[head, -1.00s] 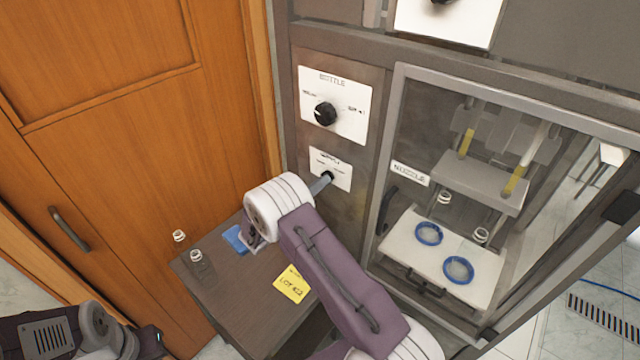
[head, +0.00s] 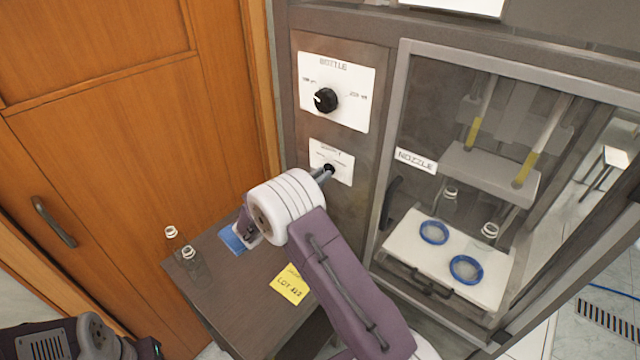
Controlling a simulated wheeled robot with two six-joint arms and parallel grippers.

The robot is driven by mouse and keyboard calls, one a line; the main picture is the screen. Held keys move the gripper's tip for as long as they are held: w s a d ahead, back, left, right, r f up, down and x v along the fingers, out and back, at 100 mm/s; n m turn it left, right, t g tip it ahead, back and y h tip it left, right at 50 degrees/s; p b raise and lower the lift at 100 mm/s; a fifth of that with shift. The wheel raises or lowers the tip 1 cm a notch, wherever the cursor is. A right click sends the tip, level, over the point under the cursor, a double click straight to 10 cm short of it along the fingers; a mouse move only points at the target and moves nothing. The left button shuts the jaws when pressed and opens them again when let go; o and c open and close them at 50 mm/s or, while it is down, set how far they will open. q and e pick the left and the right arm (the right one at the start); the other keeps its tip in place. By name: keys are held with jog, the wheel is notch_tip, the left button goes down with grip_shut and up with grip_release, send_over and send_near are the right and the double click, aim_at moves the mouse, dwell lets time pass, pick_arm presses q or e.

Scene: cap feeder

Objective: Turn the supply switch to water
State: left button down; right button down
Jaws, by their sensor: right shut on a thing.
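The supply switch (head: 329,168) is a small black knob on the lower white label plate (head: 341,176) of the grey machine front. My right gripper (head: 325,173) is at the knob, its jaws shut on it. The white wrist covers part of the plate's lower left, and the plate's lettering is too small to read surely. Which way the knob points cannot be told. Of my left arm only a part shows at the bottom left; its gripper is not in view.
Above is the bottle knob (head: 326,100) on its own plate. To the right is a glazed cabinet (head: 397,120) with a nozzle label and blue rings inside. Below, a dark side table (head: 240,290) bears clear bottles (head: 188,254), a blue item (head: 232,240) and a yellow note (head: 291,284).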

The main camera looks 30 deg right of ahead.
jog(key=shift+f+m+b, duration=0.1)
jog(key=shift+m+b, duration=4.4)
jog(key=shift+b, duration=0.45)
jog(key=c, duration=1.5)
grip_release()
jog(key=shift+o, duration=0.2)
jog(key=v, duration=0.9)
jog(key=shift+a, duration=0.1)
